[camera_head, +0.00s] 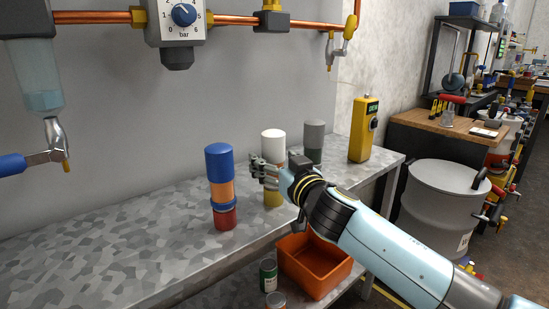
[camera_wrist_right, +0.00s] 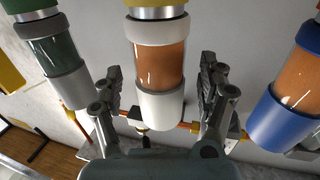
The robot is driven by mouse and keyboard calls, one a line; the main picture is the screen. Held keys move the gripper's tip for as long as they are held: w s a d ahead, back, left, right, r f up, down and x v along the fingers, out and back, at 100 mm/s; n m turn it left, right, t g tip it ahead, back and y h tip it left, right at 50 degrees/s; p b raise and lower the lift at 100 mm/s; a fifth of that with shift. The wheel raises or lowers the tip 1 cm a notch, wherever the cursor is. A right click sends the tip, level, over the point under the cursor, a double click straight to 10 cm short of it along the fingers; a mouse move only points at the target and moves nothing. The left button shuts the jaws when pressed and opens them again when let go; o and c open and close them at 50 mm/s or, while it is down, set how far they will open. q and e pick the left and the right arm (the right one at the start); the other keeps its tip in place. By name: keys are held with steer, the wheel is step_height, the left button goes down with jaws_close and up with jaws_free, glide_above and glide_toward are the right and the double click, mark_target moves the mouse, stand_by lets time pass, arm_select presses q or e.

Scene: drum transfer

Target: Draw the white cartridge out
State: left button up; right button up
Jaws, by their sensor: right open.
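The white cartridge (camera_head: 273,141) stands upright on the grey speckled bench, with a white cap on top and a yellow base below. My right gripper (camera_head: 262,172) is at its middle and hides part of it. In the right wrist view, the picture is upside down and the white cartridge (camera_wrist_right: 160,66) lies between the two open fingers. It shows an orange clear body between a white ring and the white cap. Gaps show between the cartridge and both fingers near the cap. My left gripper is not in view.
A blue-capped cartridge (camera_head: 221,165) with a red base stands left of the white one, and a grey-capped one (camera_head: 314,139) stands right. A yellow device (camera_head: 363,130) is further right. An orange bin (camera_head: 313,268) and cans sit below the bench edge. The bench's left is clear.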

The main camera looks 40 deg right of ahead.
steer(key=shift+w, duration=0.3)
steer(key=c, duration=1.5)
steer(key=shift+r, duration=0.1)
